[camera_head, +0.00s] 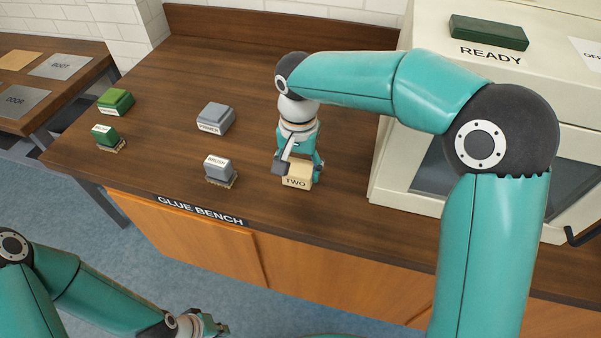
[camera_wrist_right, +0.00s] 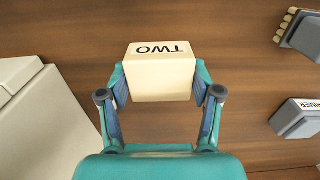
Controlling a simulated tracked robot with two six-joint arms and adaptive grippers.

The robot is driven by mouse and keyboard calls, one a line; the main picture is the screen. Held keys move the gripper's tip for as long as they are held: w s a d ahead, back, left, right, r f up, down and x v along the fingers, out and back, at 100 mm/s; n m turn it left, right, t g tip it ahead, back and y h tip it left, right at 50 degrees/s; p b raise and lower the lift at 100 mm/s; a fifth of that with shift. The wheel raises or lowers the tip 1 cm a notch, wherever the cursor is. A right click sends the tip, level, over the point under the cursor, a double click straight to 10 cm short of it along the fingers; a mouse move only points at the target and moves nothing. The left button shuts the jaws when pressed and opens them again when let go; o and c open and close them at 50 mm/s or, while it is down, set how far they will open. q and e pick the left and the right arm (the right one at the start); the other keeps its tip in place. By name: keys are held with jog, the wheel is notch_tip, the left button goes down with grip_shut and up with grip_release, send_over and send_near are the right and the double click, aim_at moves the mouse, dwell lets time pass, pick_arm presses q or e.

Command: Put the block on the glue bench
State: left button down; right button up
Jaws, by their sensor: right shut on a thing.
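A cream block (camera_head: 296,176) labelled TWO is at the glue bench (camera_head: 180,140), which has a dark wood top and a GLUE BENCH label on its front edge. In the right wrist view the block (camera_wrist_right: 160,72) sits between both fingers of my right gripper (camera_wrist_right: 160,82), which is shut on it. My right gripper (camera_head: 298,168) points down over the bench top. I cannot tell whether the block touches the bench. My left gripper (camera_head: 208,326) is low in front of the bench, away from the block; its fingers are too small to judge.
A cream machine (camera_head: 400,150) marked READY stands on the right. A side table (camera_head: 60,85) with plates is at far left.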

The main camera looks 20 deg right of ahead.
aim_at(299, 168)
jog(key=shift+f, duration=1.2)
jog(key=shift+f, duration=0.1)
jog(key=o, duration=1.2)
jog(key=shift+c, duration=0.2)
notch_tip(299, 168, up, 12)
jog(key=shift+r+p, duration=0.15)
jog(key=shift+p, duration=0.15)
